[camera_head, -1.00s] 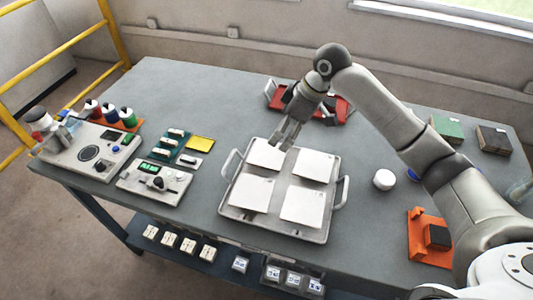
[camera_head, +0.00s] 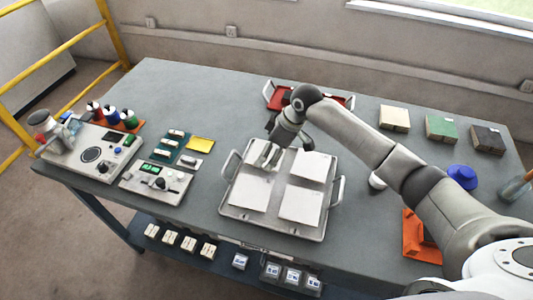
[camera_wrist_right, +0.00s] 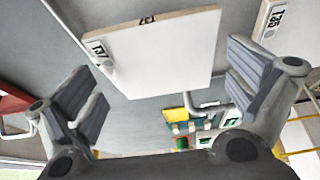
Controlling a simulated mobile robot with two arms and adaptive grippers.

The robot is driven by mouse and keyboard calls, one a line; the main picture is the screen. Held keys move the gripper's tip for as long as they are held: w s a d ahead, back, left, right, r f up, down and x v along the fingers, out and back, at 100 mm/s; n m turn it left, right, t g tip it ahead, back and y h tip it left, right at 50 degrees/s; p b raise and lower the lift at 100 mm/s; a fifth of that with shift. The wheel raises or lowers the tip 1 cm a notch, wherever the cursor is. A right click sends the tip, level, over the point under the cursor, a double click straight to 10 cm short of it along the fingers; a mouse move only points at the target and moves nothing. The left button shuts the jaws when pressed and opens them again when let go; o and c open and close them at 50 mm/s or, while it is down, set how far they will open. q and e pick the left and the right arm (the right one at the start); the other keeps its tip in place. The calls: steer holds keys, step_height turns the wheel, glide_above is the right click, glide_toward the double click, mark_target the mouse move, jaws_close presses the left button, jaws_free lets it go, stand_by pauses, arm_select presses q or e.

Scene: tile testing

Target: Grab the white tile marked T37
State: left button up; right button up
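The white tile marked T37 (camera_wrist_right: 160,50) fills the middle of the right wrist view, with its label at the tile's left corner. My right gripper (camera_wrist_right: 165,80) is open, with one finger on each side of this tile and visible gaps between. In the head view, my right gripper (camera_head: 268,157) is over the back-left part of the metal tray (camera_head: 268,229) and partly hides the tile there. A second tile marked T35 (camera_wrist_right: 272,22) shows at the top right of the wrist view. My left gripper is not in view.
Other white tiles lie on the tray: front left (camera_head: 250,192), front right (camera_head: 300,206) and back right (camera_head: 311,166). A red bin (camera_head: 279,97) is behind the tray. The table's left back is clear.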

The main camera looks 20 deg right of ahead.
steer(key=c, duration=0.9)
steer(key=shift+r, duration=0.1)
